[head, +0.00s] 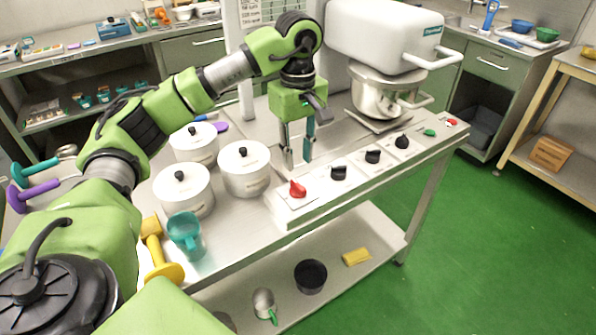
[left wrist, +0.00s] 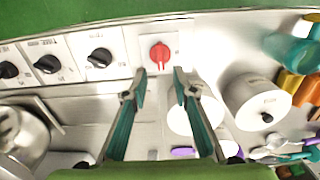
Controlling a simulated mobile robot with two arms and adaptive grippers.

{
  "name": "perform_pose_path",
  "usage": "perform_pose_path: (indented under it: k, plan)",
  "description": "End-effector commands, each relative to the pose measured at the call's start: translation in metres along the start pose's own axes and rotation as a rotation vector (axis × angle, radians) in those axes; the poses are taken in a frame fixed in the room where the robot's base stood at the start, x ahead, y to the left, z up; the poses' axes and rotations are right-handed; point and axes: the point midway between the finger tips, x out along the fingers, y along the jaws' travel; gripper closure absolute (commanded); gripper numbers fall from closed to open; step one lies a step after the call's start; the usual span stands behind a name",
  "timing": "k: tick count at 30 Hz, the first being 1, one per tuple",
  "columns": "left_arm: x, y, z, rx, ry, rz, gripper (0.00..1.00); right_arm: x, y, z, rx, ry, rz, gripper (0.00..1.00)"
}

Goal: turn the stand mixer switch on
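The stand mixer (head: 385,35) is a large white unit over a steel bowl (head: 380,95) at the back right of the bench. A white control panel (head: 320,205) runs along the bench's front edge. It carries a red knob (head: 297,188) at its left end, black knobs (head: 339,172), a green button (head: 430,132) and a red button (head: 451,122). The labels are too small to read. My left gripper (head: 298,162) is open and empty, pointing down just behind the red knob. In the left wrist view the red knob (left wrist: 160,55) lies just beyond the gap between the fingertips (left wrist: 160,75).
White lidded pots (head: 245,168) and a teal mug (head: 186,235) stand left of the panel. A yellow tool (head: 160,255) lies nearby. The lower shelf holds a black pot (head: 311,276) and a yellow sponge (head: 356,257). Green floor is clear to the right.

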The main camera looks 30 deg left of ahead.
Motion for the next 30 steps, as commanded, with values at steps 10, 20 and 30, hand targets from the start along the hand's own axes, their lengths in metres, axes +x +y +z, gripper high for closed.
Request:
perform_pose_path:
  k: [10, 20, 30]
  plan:
    - [-0.042, 0.001, 0.000, -0.001, 0.001, 0.002, 0.74, 0.000, -0.001, 0.000, 0.000, 0.000, -0.001, 0.60]
    - [-0.044, 0.000, 0.000, -0.001, 0.000, 0.001, 0.74, 0.000, -0.001, 0.000, 0.000, 0.000, 0.000, 0.60]
    - [-0.043, 0.000, 0.000, -0.001, 0.000, 0.001, 0.74, 0.000, 0.000, -0.002, 0.000, 0.002, 0.000, 0.60]
